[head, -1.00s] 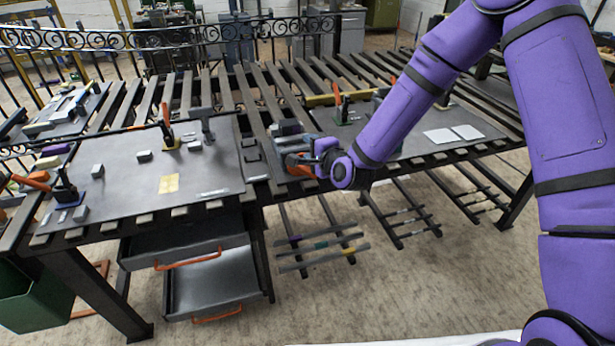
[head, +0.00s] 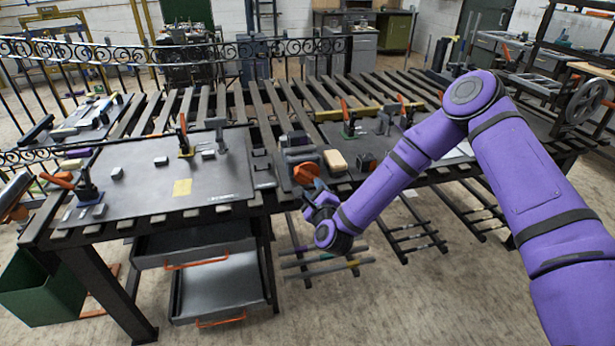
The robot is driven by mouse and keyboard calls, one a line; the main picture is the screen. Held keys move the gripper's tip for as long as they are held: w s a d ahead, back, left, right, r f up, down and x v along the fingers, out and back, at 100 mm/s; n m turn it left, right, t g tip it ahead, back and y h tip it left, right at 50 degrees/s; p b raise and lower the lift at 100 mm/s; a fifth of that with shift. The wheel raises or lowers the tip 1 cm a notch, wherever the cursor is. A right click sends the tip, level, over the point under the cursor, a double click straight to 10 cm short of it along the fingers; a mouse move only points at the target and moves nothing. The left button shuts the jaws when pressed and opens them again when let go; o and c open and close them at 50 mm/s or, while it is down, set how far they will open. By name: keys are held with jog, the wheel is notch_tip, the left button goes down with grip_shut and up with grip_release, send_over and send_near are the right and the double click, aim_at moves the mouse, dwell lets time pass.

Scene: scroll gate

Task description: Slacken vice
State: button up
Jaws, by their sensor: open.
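The vice (head: 298,153) is a grey-blue block at the front edge of the slatted bench, near the middle of the head view. An orange part (head: 306,174), which looks like its handle, is on the side facing me. My gripper (head: 311,196) is just in front of and below the orange part, beyond the bench edge. It is open. The fingers are small and dark here, and I cannot tell whether they touch the orange part. I cannot make out the vice's jaw gap.
A tan block (head: 335,160) lies right of the vice. A dark plate (head: 140,190) with red-handled clamps lies to the left. Open drawers (head: 215,285) hang below it, beside a green bin (head: 40,290). A handwheel (head: 587,100) stands at far right. Floor in front is clear.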

aim_at(309, 180)
jog(key=x, duration=0.8)
grip_shut()
